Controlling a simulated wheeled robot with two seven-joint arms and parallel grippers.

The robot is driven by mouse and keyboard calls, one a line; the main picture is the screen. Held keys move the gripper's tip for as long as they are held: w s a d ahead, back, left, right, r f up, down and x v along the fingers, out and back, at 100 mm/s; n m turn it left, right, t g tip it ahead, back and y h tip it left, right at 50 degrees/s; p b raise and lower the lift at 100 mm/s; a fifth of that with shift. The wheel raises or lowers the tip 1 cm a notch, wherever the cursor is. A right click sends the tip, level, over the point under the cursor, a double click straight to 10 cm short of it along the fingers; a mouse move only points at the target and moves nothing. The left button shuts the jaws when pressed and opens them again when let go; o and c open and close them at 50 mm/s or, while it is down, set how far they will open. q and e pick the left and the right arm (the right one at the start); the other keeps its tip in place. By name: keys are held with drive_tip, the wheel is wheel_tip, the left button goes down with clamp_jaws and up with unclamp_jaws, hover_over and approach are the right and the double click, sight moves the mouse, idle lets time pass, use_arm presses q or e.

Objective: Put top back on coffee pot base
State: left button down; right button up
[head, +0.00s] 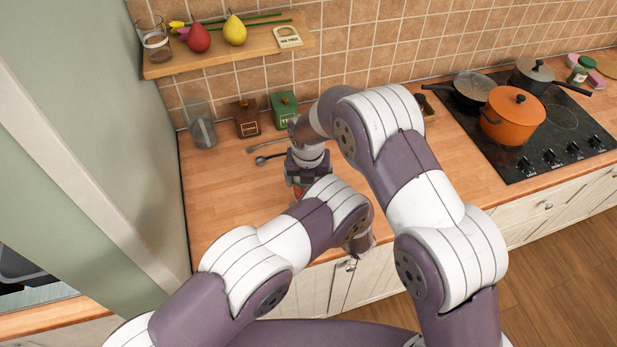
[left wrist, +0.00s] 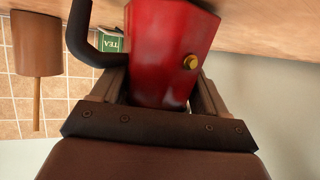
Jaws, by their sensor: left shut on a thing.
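In the left wrist view, a red faceted coffee pot part (left wrist: 165,50) with a black handle (left wrist: 85,40) and a brass knob sits between the fingers of my left gripper (left wrist: 160,95), which is shut on it. Its far end runs out of that view. In the head view my left gripper is hidden behind my own arm. My right gripper (head: 299,172) points down over the counter. A small red patch (head: 298,191) shows just below it. I cannot tell whether my right gripper holds anything. No separate top can be made out.
A brown tin (head: 246,118), a green tin (head: 284,106) and a clear glass (head: 201,124) stand at the back of the wooden counter (head: 215,185). Spoons (head: 267,157) lie near. An orange pot (head: 512,116) is on the hob. The left of the counter is clear.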

use_arm(q)
drive_tip(key=shift+w+r, duration=0.1)
use_arm(e)
drive_tip(key=m, duration=0.2)
drive_tip(key=shift+a+m+h, duration=0.1)
drive_tip(key=shift+m+h, duration=0.2)
drive_tip(key=shift+c, duration=0.2)
drive_tip(key=o, duration=1)
drive_tip(key=shift+r, duration=0.15)
drive_tip(key=shift+r, duration=2.15)
